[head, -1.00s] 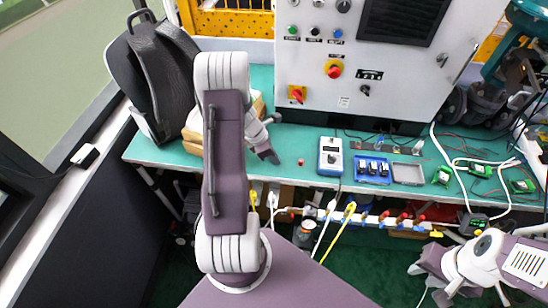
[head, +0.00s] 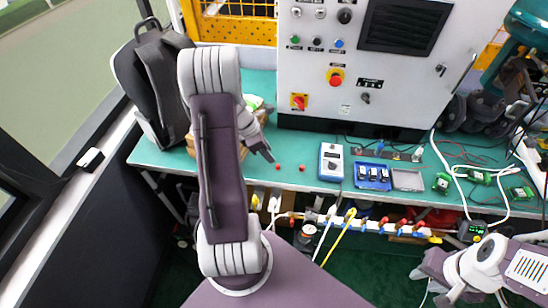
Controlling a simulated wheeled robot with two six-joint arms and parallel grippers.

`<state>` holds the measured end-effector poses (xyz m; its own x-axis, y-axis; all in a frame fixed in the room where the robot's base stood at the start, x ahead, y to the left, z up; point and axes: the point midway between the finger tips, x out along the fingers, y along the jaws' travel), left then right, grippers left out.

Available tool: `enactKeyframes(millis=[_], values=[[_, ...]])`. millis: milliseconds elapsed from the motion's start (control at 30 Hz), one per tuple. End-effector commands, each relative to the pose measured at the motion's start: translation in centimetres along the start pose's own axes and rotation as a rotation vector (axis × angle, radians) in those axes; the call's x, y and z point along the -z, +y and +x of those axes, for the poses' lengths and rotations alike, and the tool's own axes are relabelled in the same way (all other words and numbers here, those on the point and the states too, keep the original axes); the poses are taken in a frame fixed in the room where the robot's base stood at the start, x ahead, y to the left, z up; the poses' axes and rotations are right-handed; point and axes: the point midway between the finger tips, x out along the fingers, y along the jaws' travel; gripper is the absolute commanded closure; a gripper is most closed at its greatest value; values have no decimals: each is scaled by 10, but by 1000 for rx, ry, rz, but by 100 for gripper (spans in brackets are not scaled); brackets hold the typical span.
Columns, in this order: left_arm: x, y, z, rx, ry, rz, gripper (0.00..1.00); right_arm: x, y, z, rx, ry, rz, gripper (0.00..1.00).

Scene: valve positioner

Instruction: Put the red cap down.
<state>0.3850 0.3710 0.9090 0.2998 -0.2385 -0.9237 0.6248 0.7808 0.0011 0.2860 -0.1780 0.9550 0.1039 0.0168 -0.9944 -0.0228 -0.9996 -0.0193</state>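Two small red caps lie on the green bench top near its front edge: one (head: 278,167) just off my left fingertips, the other (head: 301,168) a little to its right. Both look alike; I cannot tell which one the task means. My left gripper (head: 266,153) is low over the bench, to the upper left of the nearer cap, with a small gap between them. Its dark fingers are seen too small to tell whether they are open. My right gripper (head: 432,284) hangs at the lower right, away from the bench, its fingers unclear.
A grey-white meter (head: 331,162), a blue tray of black parts (head: 372,176) and a grey tray (head: 407,180) stand to the right. A control cabinet (head: 370,70) is behind. A black backpack (head: 155,80) is at the left. Green bench surface is bare around the caps.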

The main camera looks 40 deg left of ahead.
Motion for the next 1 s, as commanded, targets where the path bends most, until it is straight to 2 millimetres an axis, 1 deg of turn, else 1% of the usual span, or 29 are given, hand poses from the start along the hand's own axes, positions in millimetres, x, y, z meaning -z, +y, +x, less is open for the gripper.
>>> enactKeyframes(millis=[33,100,200,300,400,467,533,567,600,667,700,767,800,900,1000], values=[[-1,1,-14,-4,-1,-1,65,0,0,-5,0,0,0,69],[-1,1,-26,-3,-1,0,65,1,0,-6,0,0,0,69],[0,0,-38,-1,0,-1,65,1,0,-8,0,0,0,69],[0,0,-43,0,0,0,65,1,0,-8,0,0,0,69],[-1,-2,-43,3,2,11,65,1,0,-8,0,0,0,69],[-8,-11,-41,15,18,96,65,1,0,-8,0,0,0,69],[-25,-38,-37,52,61,349,65,1,0,-8,0,0,0,69],[-34,-53,-35,74,84,506,65,1,0,-8,0,0,0,69],[-44,-77,-33,107,114,747,65,1,0,-8,0,0,0,69],[-55,-113,-31,162,152,1124,65,1,0,-8,0,0,0,69],[-59,-135,-31,197,171,1373,65,1,0,-8,0,0,0,69],[-62,-163,-31,246,188,1725,65,1,0,-8,0,0,0,69],[-63,-179,-32,275,194,1928,65,1,0,-8,0,0,0,69],[-62,-204,-33,324,197,2288,65,1,0,-8,0,0,0,69],[-60,-212,-34,344,196,2430,65,1,0,-8,0,0,0,69]])
